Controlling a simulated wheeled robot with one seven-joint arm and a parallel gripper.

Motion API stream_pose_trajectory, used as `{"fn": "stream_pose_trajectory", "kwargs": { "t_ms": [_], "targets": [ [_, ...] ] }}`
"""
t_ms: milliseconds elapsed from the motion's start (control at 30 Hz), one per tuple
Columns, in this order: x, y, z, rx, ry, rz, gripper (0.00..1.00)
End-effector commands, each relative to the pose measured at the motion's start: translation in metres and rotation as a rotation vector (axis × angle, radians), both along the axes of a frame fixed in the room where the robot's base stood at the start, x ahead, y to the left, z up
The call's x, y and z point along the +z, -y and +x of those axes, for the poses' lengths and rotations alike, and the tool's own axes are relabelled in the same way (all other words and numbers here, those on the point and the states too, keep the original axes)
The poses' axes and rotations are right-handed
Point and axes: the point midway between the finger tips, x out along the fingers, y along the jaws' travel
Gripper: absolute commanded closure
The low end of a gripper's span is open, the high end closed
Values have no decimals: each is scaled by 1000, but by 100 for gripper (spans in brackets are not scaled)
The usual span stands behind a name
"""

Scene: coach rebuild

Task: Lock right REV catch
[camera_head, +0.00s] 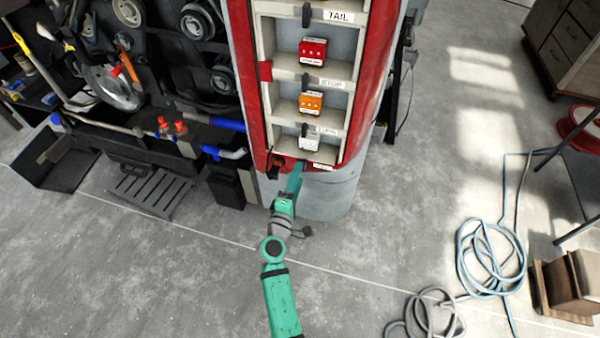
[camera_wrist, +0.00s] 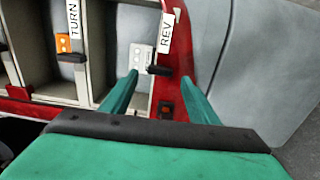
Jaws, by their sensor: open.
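The REV catch (camera_wrist: 160,70) is a small black bar beside the white REV label (camera_wrist: 167,33) at the edge of the last compartment in the wrist view. It lies crosswise to the label strip, much like the TURN catch (camera_wrist: 72,58). A white lamp unit (camera_wrist: 142,57) sits in that compartment; it also shows in the head view (camera_head: 308,143). My gripper (camera_wrist: 160,77) is open and empty, with the catch between its green fingertips in the picture; contact cannot be told. In the head view my gripper (camera_head: 296,178) is at the panel's lower end and hides the catch.
The red-framed panel (camera_head: 358,85) stands upright, with a red lamp unit (camera_head: 313,51) and an orange one (camera_head: 311,102) above. A dark rack of parts (camera_head: 150,60) is close on the left. Coiled hoses (camera_head: 487,260) lie on the right floor.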

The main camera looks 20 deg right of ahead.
Motion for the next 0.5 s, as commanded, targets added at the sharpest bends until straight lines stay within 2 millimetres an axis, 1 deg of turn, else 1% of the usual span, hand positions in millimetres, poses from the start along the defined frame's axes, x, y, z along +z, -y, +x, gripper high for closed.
{"fn": "stream_pose_trajectory", "kwargs": {
  "t_ms": [33,100,300,400,500],
  "targets": [
    [-1,-6,-9,2,-3,-1,45],
    [-2,-13,-21,0,-3,-1,45],
    [-1,-32,-50,-1,-3,-1,45],
    [-1,-38,-60,-1,-3,-1,45],
    [-1,-43,-65,-1,-2,-1,45]
  ]
}}
